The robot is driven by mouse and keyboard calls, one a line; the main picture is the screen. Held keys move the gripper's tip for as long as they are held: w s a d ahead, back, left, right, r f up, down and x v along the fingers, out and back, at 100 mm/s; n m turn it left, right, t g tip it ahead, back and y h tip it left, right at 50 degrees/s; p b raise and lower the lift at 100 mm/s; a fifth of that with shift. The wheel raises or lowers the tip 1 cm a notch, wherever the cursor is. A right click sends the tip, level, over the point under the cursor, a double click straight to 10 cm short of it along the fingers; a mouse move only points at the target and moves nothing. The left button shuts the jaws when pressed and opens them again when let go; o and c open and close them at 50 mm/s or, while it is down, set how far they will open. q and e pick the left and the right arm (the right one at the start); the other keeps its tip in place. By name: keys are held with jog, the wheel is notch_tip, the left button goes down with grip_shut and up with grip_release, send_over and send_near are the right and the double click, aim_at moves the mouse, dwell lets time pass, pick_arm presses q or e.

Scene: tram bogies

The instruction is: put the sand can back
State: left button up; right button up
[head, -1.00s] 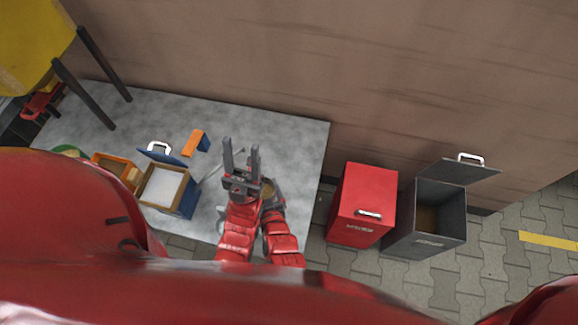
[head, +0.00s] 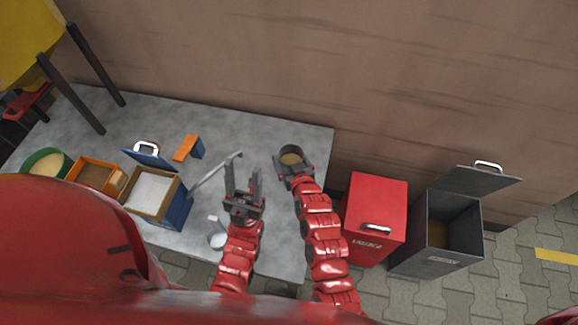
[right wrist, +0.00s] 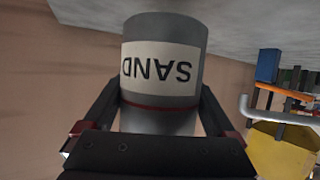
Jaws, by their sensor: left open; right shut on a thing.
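The sand can (head: 291,156) is a grey cylinder, its open top showing tan contents in the head view. In the right wrist view the can (right wrist: 162,60) shows a white SAND label and a red band, the label inverted in the picture. My right gripper (head: 294,171) is shut on the can, with a finger on each side of it. The can is over the right part of the grey table; I cannot tell whether it touches the top. My left gripper (head: 243,180) is open and empty, left of the can.
A closed red bin (head: 375,205) and an open grey bin (head: 450,255) stand right of the table.

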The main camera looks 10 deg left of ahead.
jog(key=shift+f+b, duration=0.6)
jog(key=shift+f, duration=1.05)
jog(key=shift+s+f, duration=0.1)
jog(key=o, duration=1.1)
jog(key=shift+r, duration=0.2)
jog(key=shift+s+d, duration=0.1)
jog(key=shift+s, duration=0.15)
jog(key=b+v, duration=0.1)
jog(key=v, duration=1)
jog(key=shift+s+d+r, duration=0.15)
